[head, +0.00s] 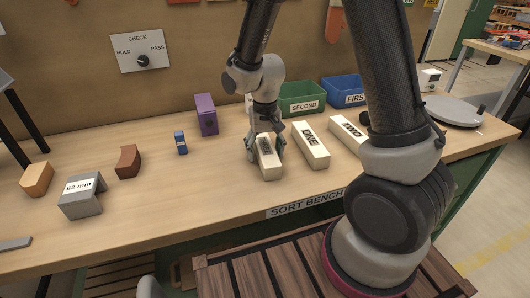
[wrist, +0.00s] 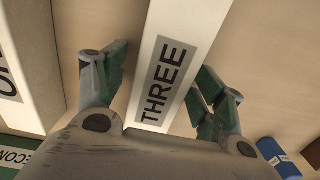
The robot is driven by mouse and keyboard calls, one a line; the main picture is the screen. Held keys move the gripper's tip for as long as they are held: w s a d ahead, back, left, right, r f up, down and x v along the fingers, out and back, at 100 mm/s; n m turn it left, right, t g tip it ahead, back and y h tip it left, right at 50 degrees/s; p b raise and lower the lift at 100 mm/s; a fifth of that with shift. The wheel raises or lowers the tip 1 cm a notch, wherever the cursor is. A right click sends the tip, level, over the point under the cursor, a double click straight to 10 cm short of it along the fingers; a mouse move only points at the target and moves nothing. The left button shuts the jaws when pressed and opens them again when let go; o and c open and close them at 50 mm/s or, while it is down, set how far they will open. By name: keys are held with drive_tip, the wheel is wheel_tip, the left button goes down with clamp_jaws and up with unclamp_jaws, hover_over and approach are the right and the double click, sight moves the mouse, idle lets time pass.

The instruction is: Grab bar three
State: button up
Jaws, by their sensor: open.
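Bar three (wrist: 170,58) is a long cream block with a grey label reading THREE, lying flat on the bench. It also shows in the head view (head: 268,170), leftmost of the three cream bars. My gripper (wrist: 160,80) is open with one finger on each side of the bar, and a gap shows beside the fingers in the wrist view. In the head view my gripper (head: 266,146) is low over the bar's far part and hides some of it. I cannot tell whether either finger touches the bar.
Bar ONE (head: 311,146) lies close to the right, with bar TWO (head: 346,136) beyond it. Behind are a green SECOND bin (head: 302,98) and a blue FIRST bin (head: 345,88). A small blue block (head: 181,143) and a purple block (head: 206,115) stand left. Bench space immediately left is clear.

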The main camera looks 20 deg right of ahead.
clamp_jaws()
drive_tip(key=shift+r, duration=0.1)
